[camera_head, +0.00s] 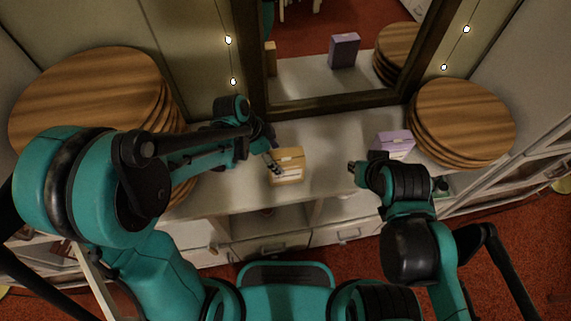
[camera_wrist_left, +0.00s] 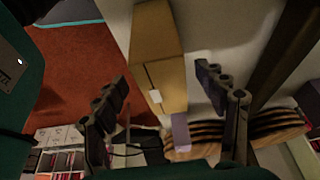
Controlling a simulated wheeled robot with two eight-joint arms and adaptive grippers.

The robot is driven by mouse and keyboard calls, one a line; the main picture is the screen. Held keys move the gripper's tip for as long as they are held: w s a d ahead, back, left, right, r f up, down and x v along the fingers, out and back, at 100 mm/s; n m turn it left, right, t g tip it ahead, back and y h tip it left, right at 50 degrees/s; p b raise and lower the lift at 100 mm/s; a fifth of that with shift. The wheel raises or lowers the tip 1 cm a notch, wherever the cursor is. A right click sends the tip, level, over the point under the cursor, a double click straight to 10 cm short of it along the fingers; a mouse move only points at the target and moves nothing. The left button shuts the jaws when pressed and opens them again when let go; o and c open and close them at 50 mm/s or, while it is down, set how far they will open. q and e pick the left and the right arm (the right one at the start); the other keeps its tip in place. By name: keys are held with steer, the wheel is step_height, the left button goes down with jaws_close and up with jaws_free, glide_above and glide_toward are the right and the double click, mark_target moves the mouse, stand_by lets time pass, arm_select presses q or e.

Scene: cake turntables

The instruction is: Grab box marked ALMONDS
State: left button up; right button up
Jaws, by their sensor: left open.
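A tan box (camera_head: 287,165) stands on the white counter, in front of the mirror. A lilac box (camera_head: 393,144) stands farther right. I cannot read the lettering on either, so I cannot tell which is marked ALMONDS. My left gripper (camera_head: 270,161) is at the tan box's left side. In the left wrist view the tan box (camera_wrist_left: 158,62) lies between the open fingers, with no clear contact; the lilac box (camera_wrist_left: 181,133) shows beyond it. My right gripper (camera_head: 356,168) is left of and in front of the lilac box; its fingers are too small to judge.
Stacks of round wooden boards stand on the counter at left (camera_head: 85,90) and right (camera_head: 462,112). A dark-framed mirror (camera_head: 330,85) behind reflects the boxes. Drawers (camera_head: 275,247) lie below the counter. Bare counter (camera_head: 325,160) shows between the boxes.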

arm_select(q)
steer(key=b+x, duration=0.3)
steer(key=x, duration=0.4)
steer(key=shift+w+d+f, duration=0.1)
steer(key=shift+w+f, duration=0.05)
steer(key=c, duration=1.6)
